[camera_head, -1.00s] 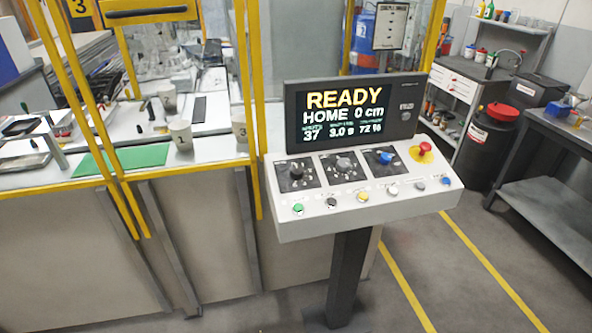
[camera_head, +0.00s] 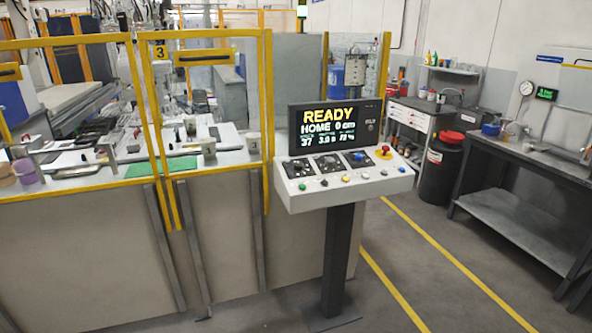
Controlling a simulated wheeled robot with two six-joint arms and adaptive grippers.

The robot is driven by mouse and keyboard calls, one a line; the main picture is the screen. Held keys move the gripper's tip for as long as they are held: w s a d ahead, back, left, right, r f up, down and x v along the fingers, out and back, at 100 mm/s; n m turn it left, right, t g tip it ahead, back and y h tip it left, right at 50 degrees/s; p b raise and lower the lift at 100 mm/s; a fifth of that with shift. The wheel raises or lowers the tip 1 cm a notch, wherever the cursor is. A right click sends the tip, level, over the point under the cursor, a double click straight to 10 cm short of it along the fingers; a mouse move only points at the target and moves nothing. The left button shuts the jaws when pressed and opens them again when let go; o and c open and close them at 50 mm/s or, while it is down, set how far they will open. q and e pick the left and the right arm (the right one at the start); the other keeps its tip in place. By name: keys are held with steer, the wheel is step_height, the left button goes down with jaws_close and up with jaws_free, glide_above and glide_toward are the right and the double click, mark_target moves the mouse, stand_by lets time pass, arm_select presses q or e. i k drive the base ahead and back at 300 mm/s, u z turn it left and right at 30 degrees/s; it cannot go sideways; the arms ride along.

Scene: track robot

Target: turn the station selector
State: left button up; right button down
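A sloped control console (camera_head: 345,192) stands on a dark post right of the picture's middle. Its screen (camera_head: 335,127) reads READY, HOME 0 cm, with smaller figures below. On the panel I see a black knob at the left (camera_head: 298,167), a black knob in the middle (camera_head: 329,162), a blue knob (camera_head: 358,156) and a red mushroom button (camera_head: 385,149). Several small coloured buttons line the front edge. The labels are too small to read, so I cannot tell which knob is the station selector. Neither of my grippers is in view.
A yellow-framed enclosure (camera_head: 158,150) stands left of the console, with a green mat (camera_head: 150,168) and cups inside. A grey workbench (camera_head: 515,170) and a black bin (camera_head: 440,170) are at the right. The floor (camera_head: 430,260) with yellow lines is clear in front.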

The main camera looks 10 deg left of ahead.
mark_target(298, 165)
steer(key=z, duration=0.7)
steer(key=i, duration=1)
steer(key=u, duration=0.1)
